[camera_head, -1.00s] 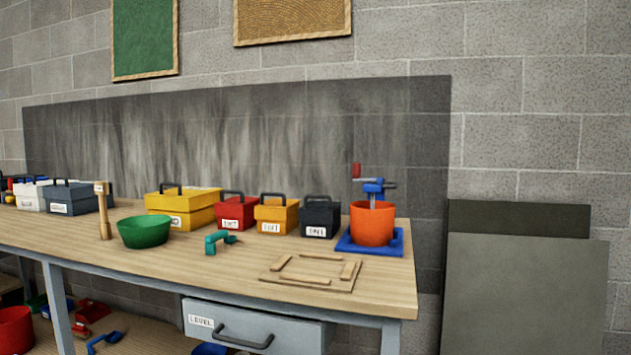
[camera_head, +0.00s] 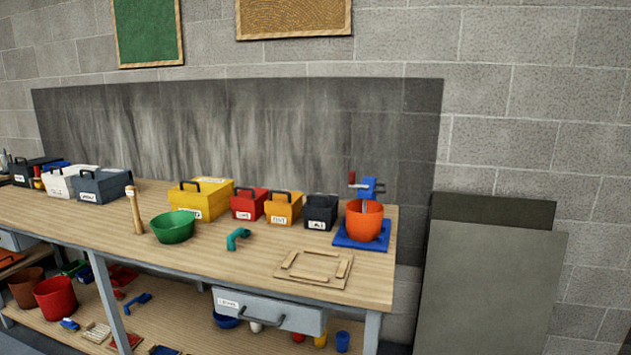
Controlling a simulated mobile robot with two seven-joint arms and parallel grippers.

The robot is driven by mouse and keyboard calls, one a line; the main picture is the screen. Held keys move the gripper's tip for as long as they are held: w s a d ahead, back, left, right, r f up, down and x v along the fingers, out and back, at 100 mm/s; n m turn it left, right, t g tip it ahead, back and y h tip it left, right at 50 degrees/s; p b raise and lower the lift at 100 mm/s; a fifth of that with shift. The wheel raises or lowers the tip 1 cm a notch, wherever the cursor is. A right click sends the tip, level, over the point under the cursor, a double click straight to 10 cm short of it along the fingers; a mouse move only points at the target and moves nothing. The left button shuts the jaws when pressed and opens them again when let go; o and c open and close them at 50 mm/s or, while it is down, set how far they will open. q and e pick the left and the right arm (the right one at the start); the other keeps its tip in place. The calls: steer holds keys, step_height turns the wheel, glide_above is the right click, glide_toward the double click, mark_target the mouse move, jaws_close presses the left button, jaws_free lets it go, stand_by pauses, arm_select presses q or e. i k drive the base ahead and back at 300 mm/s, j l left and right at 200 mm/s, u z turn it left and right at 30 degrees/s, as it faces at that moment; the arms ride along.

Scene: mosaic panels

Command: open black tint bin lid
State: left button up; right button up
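A small black bin (camera_head: 320,213) with a white label and a black handle on its lid stands on the workbench (camera_head: 215,252). Its lid looks shut. An orange bin (camera_head: 284,208) stands just left of it, and a red bin (camera_head: 249,204) left of that. A dark blue-grey box (camera_head: 103,186) with a black handle stands further left on the bench. The label writing is too small to read. Neither of my grippers shows in the head view.
An orange bucket under a blue mixer (camera_head: 366,217) stands right of the black bin on a blue base. A wooden frame (camera_head: 314,268), a teal handle (camera_head: 238,238) and a green bowl (camera_head: 173,226) lie in front. A grey drawer (camera_head: 269,310) hangs below. Panels lean at right.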

mark_target(317, 206)
steer(key=i+j, duration=1)
steer(key=j, duration=0.15)
steer(key=z, duration=0.6)
steer(key=j, duration=0.1)
